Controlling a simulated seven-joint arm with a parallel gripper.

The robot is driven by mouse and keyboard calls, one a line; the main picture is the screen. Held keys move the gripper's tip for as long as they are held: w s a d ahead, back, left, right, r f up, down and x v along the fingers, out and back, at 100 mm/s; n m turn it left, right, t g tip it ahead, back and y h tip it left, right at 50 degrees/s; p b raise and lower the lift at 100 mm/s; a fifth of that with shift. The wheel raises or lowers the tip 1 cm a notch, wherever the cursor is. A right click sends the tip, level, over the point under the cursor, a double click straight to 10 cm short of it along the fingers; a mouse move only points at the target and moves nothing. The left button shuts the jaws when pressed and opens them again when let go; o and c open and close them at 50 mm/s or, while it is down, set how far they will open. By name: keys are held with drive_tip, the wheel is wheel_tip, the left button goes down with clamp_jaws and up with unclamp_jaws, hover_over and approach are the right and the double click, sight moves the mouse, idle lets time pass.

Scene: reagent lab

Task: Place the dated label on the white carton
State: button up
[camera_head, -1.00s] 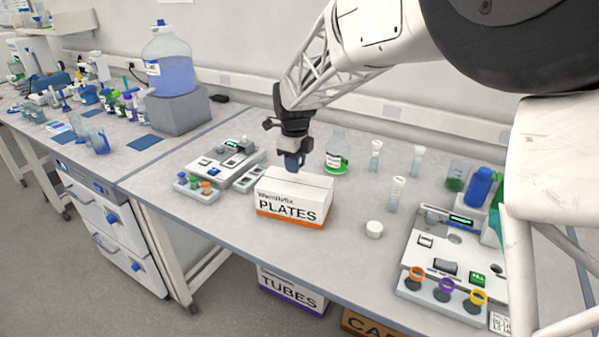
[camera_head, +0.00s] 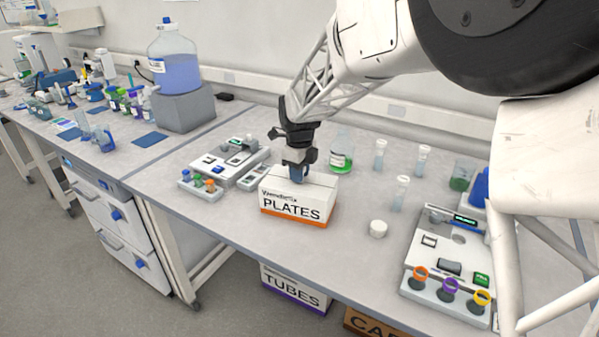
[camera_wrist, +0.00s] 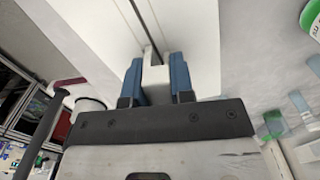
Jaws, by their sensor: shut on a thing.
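The white carton (camera_head: 297,205), marked PLATES with an orange band along its bottom, stands on the bench. Its white top with a dark seam also shows in the wrist view (camera_wrist: 192,45). My gripper (camera_head: 297,175) points down at the back part of the carton's top. In the wrist view its blue fingers (camera_wrist: 156,78) are shut on a small white piece (camera_wrist: 155,74), which looks like the label. No date can be read on it. I cannot tell whether the piece touches the carton's top.
A grey instrument (camera_head: 228,163) and a rack of small colored-cap tubes (camera_head: 201,187) stand left of the carton. A white round cap (camera_head: 378,228) lies to the right. Bench in front of the carton is clear.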

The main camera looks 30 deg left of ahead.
drive_tip(key=shift+f, duration=0.15)
drive_tip(key=o, duration=0.9)
wheel_tip(320, 180, up, 12)
drive_tip(key=shift+r, duration=0.15)
idle(0.9)
